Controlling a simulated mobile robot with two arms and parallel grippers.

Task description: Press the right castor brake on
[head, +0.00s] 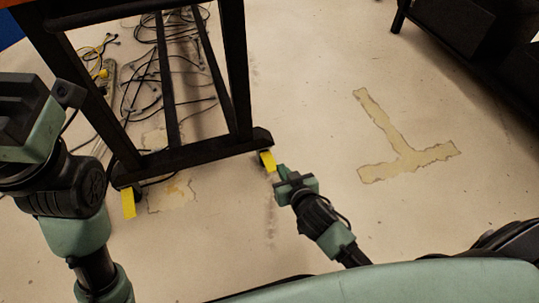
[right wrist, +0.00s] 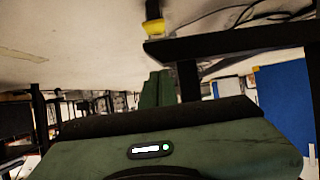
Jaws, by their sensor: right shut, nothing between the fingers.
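The black wheeled frame (head: 190,156) stands on the floor. Its right castor carries a yellow brake tab (head: 267,160), which sticks out and down at the right end of the foot bar. A second yellow tab (head: 128,203) is on the left castor. My right gripper (head: 281,169) is shut and empty, its tips just right of and slightly below the right tab; contact cannot be told. In the right wrist view the green fingers (right wrist: 157,88) are together and a yellow tab (right wrist: 153,27) shows above them. My left arm's end (head: 25,115) is at the left; its fingers are not clear.
Black cables and a power strip (head: 108,72) with a yellow plug lie behind the frame. Worn tape (head: 400,155) marks the floor at the right. A dark low unit (head: 470,40) stands at the top right. The floor between is free.

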